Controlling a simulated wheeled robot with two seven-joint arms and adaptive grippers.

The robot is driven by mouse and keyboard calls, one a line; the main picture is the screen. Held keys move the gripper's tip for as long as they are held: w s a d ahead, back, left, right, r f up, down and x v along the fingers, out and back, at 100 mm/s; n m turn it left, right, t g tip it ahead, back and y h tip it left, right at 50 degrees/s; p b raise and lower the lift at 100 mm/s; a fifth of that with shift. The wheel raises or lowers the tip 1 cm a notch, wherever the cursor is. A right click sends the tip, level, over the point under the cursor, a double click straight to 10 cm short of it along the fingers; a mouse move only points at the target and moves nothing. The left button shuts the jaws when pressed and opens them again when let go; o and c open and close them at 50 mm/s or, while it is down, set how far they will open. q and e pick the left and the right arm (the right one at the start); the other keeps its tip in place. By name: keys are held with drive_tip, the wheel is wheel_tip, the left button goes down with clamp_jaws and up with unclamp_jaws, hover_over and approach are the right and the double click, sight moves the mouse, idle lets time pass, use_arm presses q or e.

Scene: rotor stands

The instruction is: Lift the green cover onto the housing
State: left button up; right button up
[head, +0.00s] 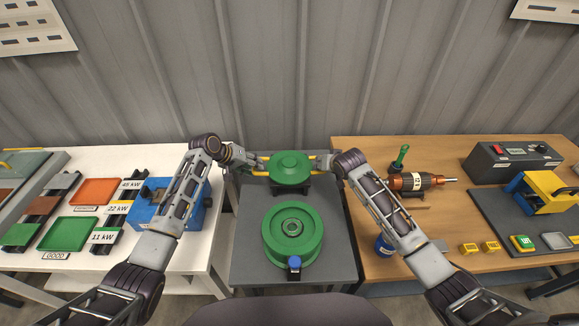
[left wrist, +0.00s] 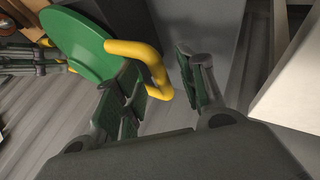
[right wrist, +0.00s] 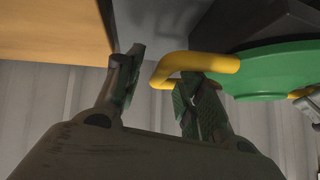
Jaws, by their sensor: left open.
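The green cover (head: 290,165) is a round disc with a raised hub and a yellow handle on each side. It rests on a dark stand at the back of the grey table. The green housing (head: 293,250), round with a ring in its centre, stands in front of it. My left gripper (head: 258,164) is open at the cover's left handle; in the left wrist view the yellow handle (left wrist: 150,62) reaches between its parted fingers. My right gripper (head: 322,163) is open at the right handle; in the right wrist view that handle (right wrist: 200,62) bends between its fingers.
A blue-topped part (head: 294,263) sits at the housing's front edge. A white table (head: 185,262) with trays and a blue box is on the left. A wooden table (head: 440,218) on the right holds a rotor (head: 415,181), a blue can and a dark control box.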

use_arm(q)
drive_tip(key=shift+d+f, duration=0.15)
drive_tip(key=shift+f, duration=0.05)
use_arm(e)
drive_tip(key=shift+w+f, duration=0.1)
drive_tip(key=shift+w, duration=0.05)
use_arm(q)
clamp_jaws()
use_arm(e)
clamp_jaws()
drive_tip(key=shift+f, duration=0.1)
